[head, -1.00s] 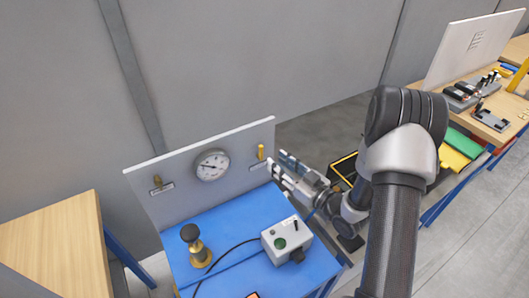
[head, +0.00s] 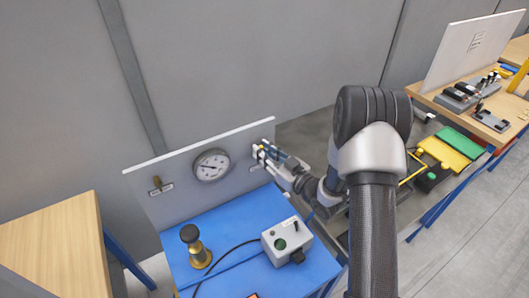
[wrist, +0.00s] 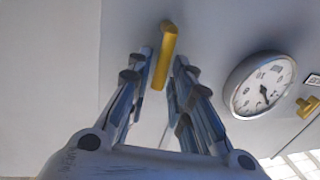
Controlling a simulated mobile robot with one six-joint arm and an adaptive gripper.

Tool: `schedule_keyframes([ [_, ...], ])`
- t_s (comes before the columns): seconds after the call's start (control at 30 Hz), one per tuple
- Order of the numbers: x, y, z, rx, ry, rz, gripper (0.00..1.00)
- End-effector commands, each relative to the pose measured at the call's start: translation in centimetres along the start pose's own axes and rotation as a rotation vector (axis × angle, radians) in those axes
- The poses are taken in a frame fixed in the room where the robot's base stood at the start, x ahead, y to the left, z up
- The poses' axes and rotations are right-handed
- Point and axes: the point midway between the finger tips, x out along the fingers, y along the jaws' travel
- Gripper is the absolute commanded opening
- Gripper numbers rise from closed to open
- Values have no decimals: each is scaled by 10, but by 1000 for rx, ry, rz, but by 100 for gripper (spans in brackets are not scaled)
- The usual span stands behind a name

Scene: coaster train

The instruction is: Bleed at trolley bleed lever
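A yellow lever (wrist: 163,58) sticks out of the upright panel of the blue trolley; its label cannot be read. In the wrist view it stands between my two fingers, with a small gap on each side. My gripper (head: 261,154) is open at the panel's right end and hides most of this lever in the head view. A second, brass-coloured lever (head: 157,184) sits on the panel's left side above a small label; it also shows at the right edge of the wrist view (wrist: 307,106).
A round gauge (head: 211,165) is on the panel between the levers. The blue trolley top (head: 225,222) holds a brass part with a black knob (head: 195,246) and a grey control box (head: 287,240) with a cable. A wooden table (head: 50,245) stands left, a workbench (head: 500,128) right.

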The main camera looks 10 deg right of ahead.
Motion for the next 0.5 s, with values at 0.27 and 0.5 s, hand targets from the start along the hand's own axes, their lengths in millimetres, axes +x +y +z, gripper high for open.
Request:
schedule_keyframes([
  [0.27,0,0,0,0,0,0,0],
  [0.5,0,0,0,-1,0,0,0],
])
